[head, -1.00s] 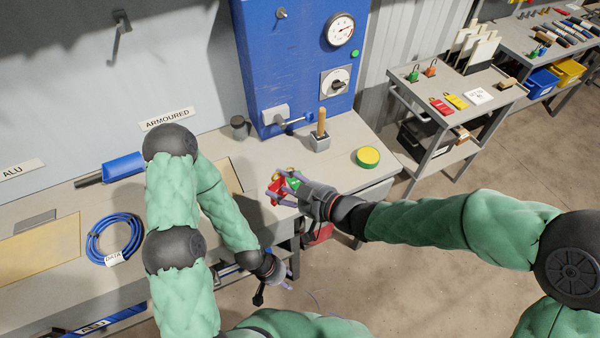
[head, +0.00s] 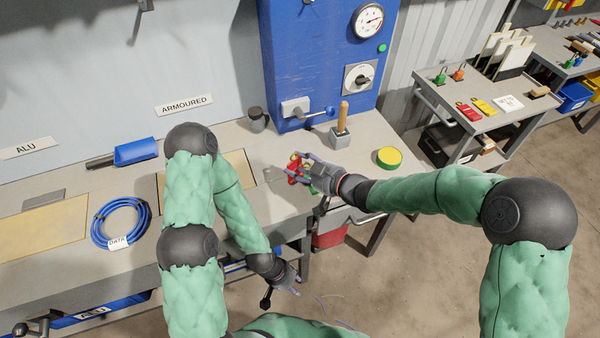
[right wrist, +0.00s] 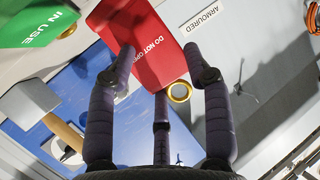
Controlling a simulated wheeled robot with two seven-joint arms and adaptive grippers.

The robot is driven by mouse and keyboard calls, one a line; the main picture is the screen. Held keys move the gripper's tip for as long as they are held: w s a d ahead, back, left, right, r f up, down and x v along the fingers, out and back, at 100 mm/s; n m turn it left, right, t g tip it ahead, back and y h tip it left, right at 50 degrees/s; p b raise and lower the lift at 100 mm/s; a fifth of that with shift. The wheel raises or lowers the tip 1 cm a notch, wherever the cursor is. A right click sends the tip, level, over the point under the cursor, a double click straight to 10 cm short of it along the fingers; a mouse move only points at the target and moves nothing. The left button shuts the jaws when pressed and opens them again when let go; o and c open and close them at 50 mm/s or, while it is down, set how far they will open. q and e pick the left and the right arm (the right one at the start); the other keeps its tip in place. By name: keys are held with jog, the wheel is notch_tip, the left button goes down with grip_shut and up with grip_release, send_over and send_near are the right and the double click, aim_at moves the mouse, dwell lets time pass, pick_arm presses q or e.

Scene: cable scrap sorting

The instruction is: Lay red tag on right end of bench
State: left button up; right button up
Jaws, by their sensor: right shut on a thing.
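The red tag (head: 293,168) is in my right gripper (head: 303,170), which is shut on it near the middle of the bench (head: 372,130). In the right wrist view the tag (right wrist: 150,50) shows part of the words "DO NOT OP" beyond the fingers (right wrist: 160,85), with a brass ring beside it. A green "IN USE" tag (right wrist: 35,22) shows at the upper left there; I cannot tell what it rests on. My left gripper (head: 284,285) hangs low in front of the bench, and its jaws are too small to read.
On the bench's right part are a yellow-green disc (head: 389,157) and a wood-handled tool (head: 341,130). The blue gauge machine (head: 315,60) stands behind. A blue cable coil (head: 121,222) lies left. A grey cart (head: 470,110) stands beyond the right end.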

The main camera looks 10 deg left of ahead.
notch_tip(320, 180, down, 2)
jog(key=o, duration=1.3)
jog(key=shift+s, duration=0.1)
jog(key=shift+d+r, duration=0.15)
jog(key=shift+d, duration=0.05)
jog(key=p+v, duration=0.4)
jog(key=v, duration=0.7)
jog(key=shift+s+d, duration=0.2)
jog(key=shift+s, duration=0.05)
